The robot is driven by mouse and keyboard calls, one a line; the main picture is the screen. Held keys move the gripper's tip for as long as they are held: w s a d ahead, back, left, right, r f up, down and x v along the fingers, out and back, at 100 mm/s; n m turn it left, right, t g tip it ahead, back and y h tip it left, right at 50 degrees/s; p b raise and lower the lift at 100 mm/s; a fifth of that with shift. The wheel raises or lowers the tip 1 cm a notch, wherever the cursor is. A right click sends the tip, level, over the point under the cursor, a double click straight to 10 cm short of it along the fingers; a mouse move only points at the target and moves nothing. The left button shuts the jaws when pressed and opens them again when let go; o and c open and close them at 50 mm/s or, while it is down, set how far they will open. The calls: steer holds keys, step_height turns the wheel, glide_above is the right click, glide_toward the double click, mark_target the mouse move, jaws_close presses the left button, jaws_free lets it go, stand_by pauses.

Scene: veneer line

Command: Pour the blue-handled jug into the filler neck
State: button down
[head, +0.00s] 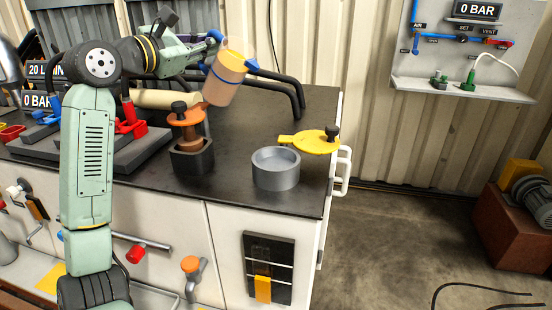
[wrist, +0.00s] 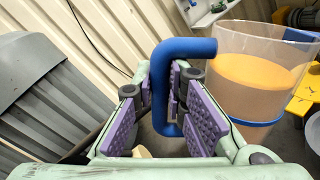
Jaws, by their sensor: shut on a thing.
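The jug is clear, with orange-brown liquid, a blue band and a blue handle (wrist: 183,50). In the head view the jug (head: 224,82) hangs above the rear of the bench, leaning somewhat. In the wrist view the jug (wrist: 255,95) is at the right and its liquid surface shows inside the rim. My gripper (wrist: 168,100) has its purple pads shut on the handle; in the head view my gripper (head: 212,40) is at the jug's upper left. A grey open ring (head: 276,168), apparently the filler neck, stands on the bench, lower right of the jug and apart from it.
A yellow lid (head: 312,142) with a black knob lies beside the ring. An orange-topped fixture in a black block (head: 190,150) stands left of it. Black bent pipes (head: 285,85) run behind the jug. Bare bench top (head: 240,125) lies between fixture and ring.

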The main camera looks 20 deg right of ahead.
mark_target(219, 39)
steer(key=shift+s+d+r+m+b, duration=0.3)
steer(key=shift+s+d+m+b, duration=0.15)
steer(key=shift+s+m, duration=0.35)
stand_by(0.6)
steer(key=shift+d+m, duration=0.1)
steer(key=shift+m, duration=0.3)
steer(key=shift+s+r, duration=0.1)
steer(key=shift+s+d+r+m+b, duration=0.1)
steer(key=shift+s+d+m+b, duration=0.3)
steer(key=shift+m, duration=0.4)
steer(key=shift+s+d+m+b, duration=0.25)
steer(key=shift+s+m+b, duration=0.15)
steer(key=shift+m, duration=0.4)
stand_by(1.9)
steer(key=shift+s+d+f+m+b, duration=0.35)
steer(key=shift+s+f+m+b, duration=0.3)
steer(key=shift+b, duration=0.25)
stand_by(1.7)
